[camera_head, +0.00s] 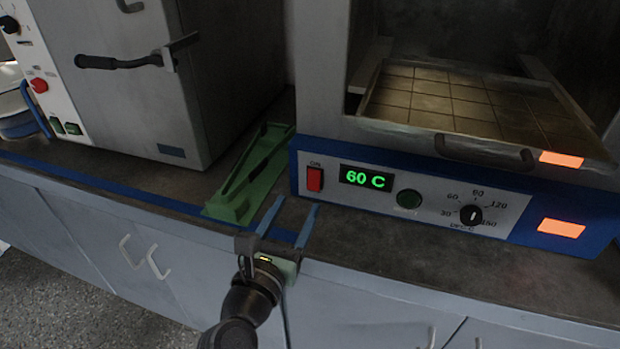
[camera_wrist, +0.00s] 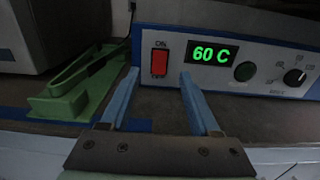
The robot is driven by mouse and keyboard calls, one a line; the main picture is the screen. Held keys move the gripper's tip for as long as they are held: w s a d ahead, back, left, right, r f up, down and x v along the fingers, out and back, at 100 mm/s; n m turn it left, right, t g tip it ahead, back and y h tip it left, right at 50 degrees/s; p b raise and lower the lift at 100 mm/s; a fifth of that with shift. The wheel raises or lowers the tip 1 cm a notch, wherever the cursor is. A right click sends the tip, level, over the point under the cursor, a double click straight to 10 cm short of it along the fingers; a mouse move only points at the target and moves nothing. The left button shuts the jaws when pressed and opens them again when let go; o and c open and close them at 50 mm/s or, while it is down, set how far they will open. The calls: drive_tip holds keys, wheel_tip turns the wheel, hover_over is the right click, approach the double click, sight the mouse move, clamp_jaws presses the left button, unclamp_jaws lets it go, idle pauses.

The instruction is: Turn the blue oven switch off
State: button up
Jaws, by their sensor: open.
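The blue oven (camera_head: 335,205) stands on the counter at the right, its front panel facing me. Its red switch (camera_head: 314,180) is at the panel's left end, under the word ON; it also shows in the wrist view (camera_wrist: 159,62). The green display (camera_head: 366,179) beside it reads 60 C. My gripper (camera_head: 294,206) is open and empty, with its two blue fingers pointing at the panel. In the wrist view the red switch lies between and beyond the fingertips (camera_wrist: 158,75). The fingers look apart from the switch, though the exact gap is hard to tell.
A green holder (camera_head: 250,180) lies on the counter just left of my fingers. A grey oven (camera_head: 130,90) stands further left. A round green button (camera_head: 409,199) and a black dial (camera_head: 471,215) sit right of the display. The counter's front edge runs below my gripper.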

sight(314, 174)
drive_tip(key=b+x, duration=0.1)
drive_tip(key=x, duration=0.7)
drive_tip(key=shift+w, duration=0.15)
clamp_jaws()
